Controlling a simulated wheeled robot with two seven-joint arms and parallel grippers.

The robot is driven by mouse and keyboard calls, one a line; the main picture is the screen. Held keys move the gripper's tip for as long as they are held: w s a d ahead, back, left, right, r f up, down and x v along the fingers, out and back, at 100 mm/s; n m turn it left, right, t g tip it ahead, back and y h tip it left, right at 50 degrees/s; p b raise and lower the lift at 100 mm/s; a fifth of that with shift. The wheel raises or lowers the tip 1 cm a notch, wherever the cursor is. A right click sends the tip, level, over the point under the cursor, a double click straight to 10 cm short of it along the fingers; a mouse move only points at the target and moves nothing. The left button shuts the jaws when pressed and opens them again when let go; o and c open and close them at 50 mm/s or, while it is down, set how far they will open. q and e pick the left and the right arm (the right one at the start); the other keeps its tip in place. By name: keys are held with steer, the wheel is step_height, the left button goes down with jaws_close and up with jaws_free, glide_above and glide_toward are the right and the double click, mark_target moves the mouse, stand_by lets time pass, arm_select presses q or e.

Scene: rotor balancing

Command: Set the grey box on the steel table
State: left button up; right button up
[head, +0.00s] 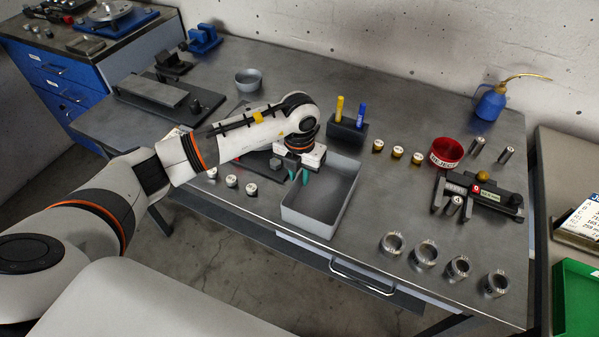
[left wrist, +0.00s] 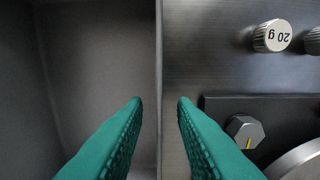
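The grey box (head: 305,222) is an open-topped rectangular tray, resting on the steel table (head: 400,195) near its front edge. My left gripper (head: 298,176) is over the box's left wall. In the left wrist view, the green fingers (left wrist: 160,100) are apart, one on each side of the wall's rim (left wrist: 160,50), with the box's inside on the left and the table on the right. Gaps show between both fingertips and the rim. The left arm hides part of the table behind the box. My right gripper is not in view.
Left of the box are small weights (head: 251,189) and a dark fixture. Behind it stands a dark pen holder (head: 346,132). To the right are brass weights (head: 397,152), a red dish (head: 446,152), a black gauge (head: 480,195) and several metal rings (head: 425,253).

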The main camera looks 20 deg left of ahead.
arm_select(q)
steer(key=shift+r, duration=0.3)
step_height(320, 180, up, 12)
steer(key=b, duration=0.2)
steer(key=shift+f, duration=0.15)
